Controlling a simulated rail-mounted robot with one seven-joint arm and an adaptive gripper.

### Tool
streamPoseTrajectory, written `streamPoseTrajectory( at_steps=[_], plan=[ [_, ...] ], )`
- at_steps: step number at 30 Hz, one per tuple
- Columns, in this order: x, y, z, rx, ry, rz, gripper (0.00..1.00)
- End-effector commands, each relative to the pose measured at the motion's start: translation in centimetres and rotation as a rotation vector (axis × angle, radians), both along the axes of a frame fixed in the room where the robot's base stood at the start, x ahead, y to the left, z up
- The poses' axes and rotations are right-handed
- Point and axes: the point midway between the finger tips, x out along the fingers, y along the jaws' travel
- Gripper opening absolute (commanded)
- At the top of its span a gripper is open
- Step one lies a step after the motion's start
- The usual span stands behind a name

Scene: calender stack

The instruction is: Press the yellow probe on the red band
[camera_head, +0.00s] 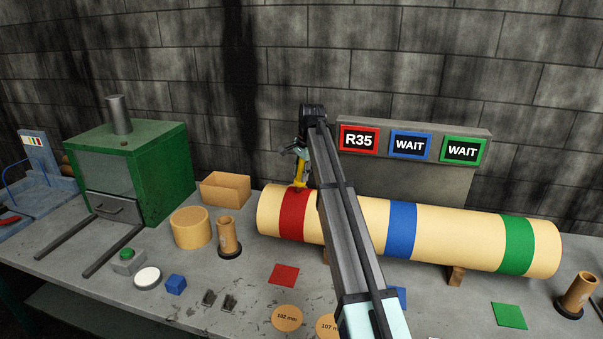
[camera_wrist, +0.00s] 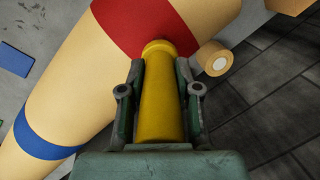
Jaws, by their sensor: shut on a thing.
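A long cream roll (camera_head: 345,222) lies across the bench and carries a red band (camera_head: 295,214), a blue band and a green band. My gripper (camera_head: 301,158) is above the red band at the roll's left end. It is shut on the yellow probe (camera_head: 299,172), which points down at the red band. In the wrist view the probe (camera_wrist: 161,100) sits between both fingers, and its far end overlaps the red band (camera_wrist: 150,25). I cannot tell whether the tip touches the band. Behind the roll, the red-framed display (camera_head: 359,139) reads R35, and the blue and green ones read WAIT.
The blue band (camera_head: 402,229) and green band (camera_head: 517,245) are farther right. A cardboard box (camera_head: 225,188), a cream cylinder (camera_head: 190,229) and a brown tube on a dark base (camera_head: 228,236) stand left of the roll. A green oven-like box (camera_head: 130,170) is farther left.

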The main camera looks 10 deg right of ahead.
Motion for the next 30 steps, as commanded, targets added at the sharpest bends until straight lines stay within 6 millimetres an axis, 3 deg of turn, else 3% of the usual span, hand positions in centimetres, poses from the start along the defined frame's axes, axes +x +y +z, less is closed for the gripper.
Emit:
streamPoseTrajectory(
  at_steps=[11,30],
  plan=[
    [-0.1,0.0,0.4,0.000,0.002,0.000,0.00],
    [0.0,0.0,5.1,0.000,0.000,0.000,0.00]
  ],
)
